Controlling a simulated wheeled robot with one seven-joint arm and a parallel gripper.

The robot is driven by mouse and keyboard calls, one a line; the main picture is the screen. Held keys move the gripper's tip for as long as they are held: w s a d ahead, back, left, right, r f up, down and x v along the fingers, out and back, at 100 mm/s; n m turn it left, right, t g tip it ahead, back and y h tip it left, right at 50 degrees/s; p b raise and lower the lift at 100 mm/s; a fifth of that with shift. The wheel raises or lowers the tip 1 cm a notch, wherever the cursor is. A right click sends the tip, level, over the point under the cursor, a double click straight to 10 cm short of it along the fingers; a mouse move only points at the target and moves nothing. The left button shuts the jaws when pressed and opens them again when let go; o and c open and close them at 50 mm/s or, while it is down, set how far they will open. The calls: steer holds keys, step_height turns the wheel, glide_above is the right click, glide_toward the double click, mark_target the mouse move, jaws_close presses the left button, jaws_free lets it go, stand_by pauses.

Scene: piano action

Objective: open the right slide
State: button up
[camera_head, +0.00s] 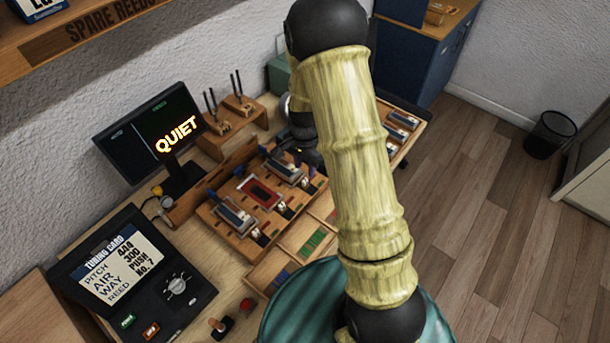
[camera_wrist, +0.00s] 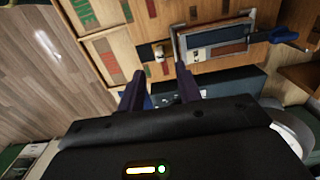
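A wooden board (camera_head: 222,201) on the bench carries a left metal-edged unit (camera_head: 233,216), a red-framed unit in the middle and a right metal-edged unit (camera_head: 286,171). Small pale knobs sit in front of them. I take the right unit to be the right slide; I cannot tell whether it is open. My gripper (camera_head: 308,158) is over the board's right end, mostly hidden by my arm. In the wrist view my gripper (camera_wrist: 160,90) has its two dark fingers apart with nothing between them. A metal-framed unit (camera_wrist: 215,40) lies beyond the right finger, and a pale knob (camera_wrist: 158,54) shows beyond the gap.
A screen (camera_head: 150,135) reading QUIET and a tuning card panel (camera_head: 125,265) stand on the left. Wooden trays (camera_head: 308,240) with coloured strips lie in front of the board. In the wrist view a blue-handled tool (camera_wrist: 287,36) is at the right. A tool rack (camera_head: 232,118) stands behind.

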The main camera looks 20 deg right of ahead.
mark_target(305, 180)
steer(key=shift+f+p, duration=0.45)
steer(key=shift+f, duration=2.6)
jaws_close()
